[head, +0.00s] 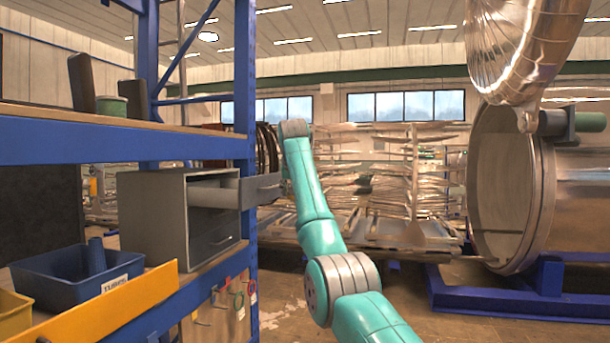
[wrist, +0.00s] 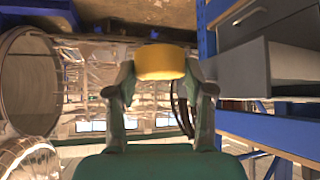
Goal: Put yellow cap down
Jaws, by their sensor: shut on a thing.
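The yellow cap (wrist: 160,60) shows in the wrist view as a short round piece. My gripper (wrist: 160,76) is shut on it, with one finger on each side. In the head view my teal arm reaches up in front of the shelf rack, and the gripper and cap cannot be made out there. An open drawer of the grey cabinet (head: 155,215) sticks out to the right, close to my arm. In the wrist view the open drawer (wrist: 250,72) lies right of the gripper, apart from the cap.
The blue rack (head: 110,150) stands at left, with a blue bin (head: 65,290) and a yellow bin (head: 12,315) on its lower shelf. Open floor lies between.

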